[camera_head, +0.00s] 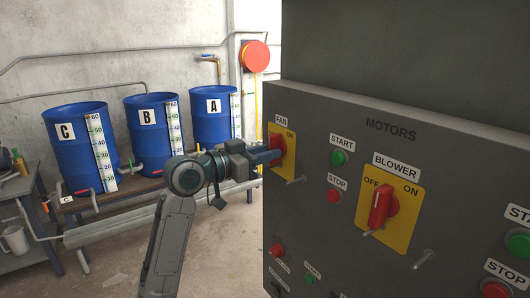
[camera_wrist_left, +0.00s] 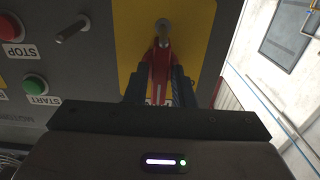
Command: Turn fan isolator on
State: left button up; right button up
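The fan isolator is a red handle on a yellow plate (camera_head: 289,151) under the FAN label, at the panel's left edge in the head view. ON is readable on the plate; the rest is partly covered by my gripper. My left gripper (camera_head: 268,157) reaches it from the left. In the left wrist view, which is upside down to the panel, the red handle (camera_wrist_left: 160,75) stands between the two dark fingers of my left gripper (camera_wrist_left: 160,82). The fingers appear closed against its sides. The handle's exact angle is hard to tell. My right gripper is not in view.
The grey motors panel (camera_head: 345,215) also carries a red blower isolator (camera_head: 382,204), green start buttons (camera_head: 338,158), red stop buttons (camera_head: 333,195) and protruding metal pins (camera_head: 422,259). Blue drums (camera_head: 152,130) stand on a rack at the back left. Open floor lies left of the panel.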

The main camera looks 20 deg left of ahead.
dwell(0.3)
pick_arm(q)
jog(key=shift+s+a, duration=0.15)
jog(key=shift+s, duration=0.1)
jog(key=b+v, duration=0.4)
jog(key=v, duration=0.6)
jog(key=shift+a, duration=0.1)
